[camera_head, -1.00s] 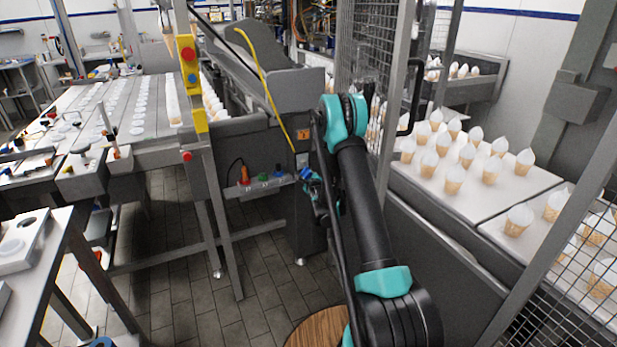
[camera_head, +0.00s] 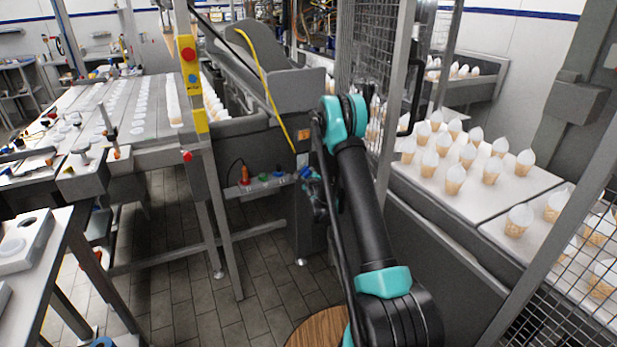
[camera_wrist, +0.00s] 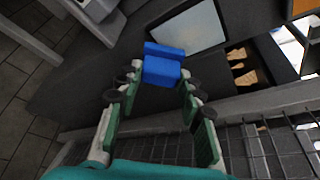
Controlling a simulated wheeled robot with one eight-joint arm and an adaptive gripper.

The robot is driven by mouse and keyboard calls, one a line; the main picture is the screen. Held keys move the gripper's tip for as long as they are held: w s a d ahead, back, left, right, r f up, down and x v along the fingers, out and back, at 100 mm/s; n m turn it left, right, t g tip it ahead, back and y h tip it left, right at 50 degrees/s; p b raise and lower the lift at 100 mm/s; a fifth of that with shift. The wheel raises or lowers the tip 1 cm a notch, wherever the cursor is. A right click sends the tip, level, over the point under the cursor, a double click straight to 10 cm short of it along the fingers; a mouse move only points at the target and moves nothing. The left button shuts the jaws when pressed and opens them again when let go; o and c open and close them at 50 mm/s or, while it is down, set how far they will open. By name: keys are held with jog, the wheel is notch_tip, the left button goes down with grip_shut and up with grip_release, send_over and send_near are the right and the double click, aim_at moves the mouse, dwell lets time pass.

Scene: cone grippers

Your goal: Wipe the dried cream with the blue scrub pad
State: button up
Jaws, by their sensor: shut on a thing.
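The blue scrub pad (camera_wrist: 163,68) is between the fingertips of my gripper (camera_wrist: 162,82) in the wrist view, and the gripper is shut on it. A small bit of blue, probably the pad (camera_head: 307,173), shows in the head view at my gripper (camera_head: 316,194), beside the dark machine. Beyond the pad in the wrist view is a pale, flat panel (camera_wrist: 190,27) on the dark surface. I cannot make out the dried cream for sure, or tell whether the pad touches any surface. My arm hides part of the machine in the head view.
A wire mesh guard (camera_wrist: 255,140) runs close below my gripper in the wrist view. In the head view, a small shelf (camera_head: 258,186) with coloured items is left of my gripper. Cream-topped cones (camera_head: 455,178) stand on the table at right. Tiled floor is open at lower left.

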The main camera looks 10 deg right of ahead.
jog(key=shift+w+a, duration=0.3)
jog(key=shift+w, duration=0.65)
dwell(0.3)
jog(key=shift+s+r, duration=0.1)
jog(key=shift+r, duration=3.65)
jog(key=shift+f, duration=3.8)
